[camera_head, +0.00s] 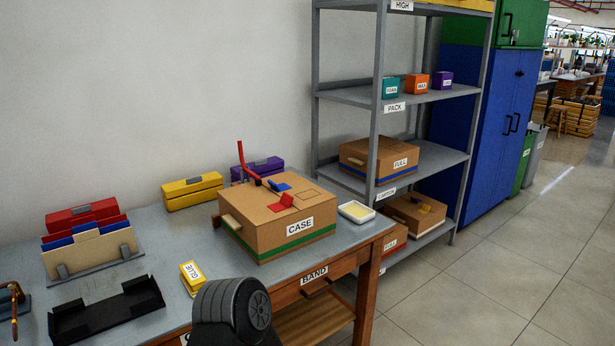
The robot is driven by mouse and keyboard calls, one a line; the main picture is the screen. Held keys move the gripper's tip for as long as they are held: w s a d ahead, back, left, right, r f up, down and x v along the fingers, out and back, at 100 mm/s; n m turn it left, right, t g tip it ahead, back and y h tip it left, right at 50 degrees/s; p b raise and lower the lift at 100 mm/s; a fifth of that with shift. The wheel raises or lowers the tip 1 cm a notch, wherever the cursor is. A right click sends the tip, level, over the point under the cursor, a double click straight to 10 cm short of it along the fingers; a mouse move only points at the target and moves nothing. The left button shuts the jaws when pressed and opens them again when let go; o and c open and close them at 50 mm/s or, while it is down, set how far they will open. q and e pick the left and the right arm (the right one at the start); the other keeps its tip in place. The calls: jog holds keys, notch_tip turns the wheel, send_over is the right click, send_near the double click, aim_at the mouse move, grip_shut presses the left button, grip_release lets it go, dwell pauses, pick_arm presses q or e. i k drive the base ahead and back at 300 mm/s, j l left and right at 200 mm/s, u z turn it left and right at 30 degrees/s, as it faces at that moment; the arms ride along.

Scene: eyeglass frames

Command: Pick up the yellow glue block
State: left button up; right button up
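The yellow glue block (192,273) is a small block with a white label reading GLUE. It lies on the grey-topped table (160,236) near the front edge, to the left of the cardboard case and to the right of a black tray. Nothing is touching it that I can see. A dark rounded link of my own arm rises at the bottom, just in front and to the right of the block. Neither of my grippers is in view.
The cardboard box labelled CASE (265,236) stands right of the block, with red and blue pieces on top. The black tray (107,309) lies to the left. Yellow (192,192) and red (82,215) cases stand behind. A small white dish (356,212) sits at the right end.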

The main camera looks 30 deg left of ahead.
aim_at(191, 277)
jog(key=u, duration=1.6)
jog(key=i+l, duration=0.1)
jog(key=l, duration=0.25)
jog(key=i+l, duration=0.15)
jog(key=l, duration=0.25)
jog(key=i+l+z, duration=0.1)
jog(key=l, duration=0.25)
jog(key=i+l, duration=0.15)
jog(key=l, duration=0.2)
jog(key=i+l, duration=0.1)
jog(key=l, duration=0.25)
jog(key=z, duration=0.05)
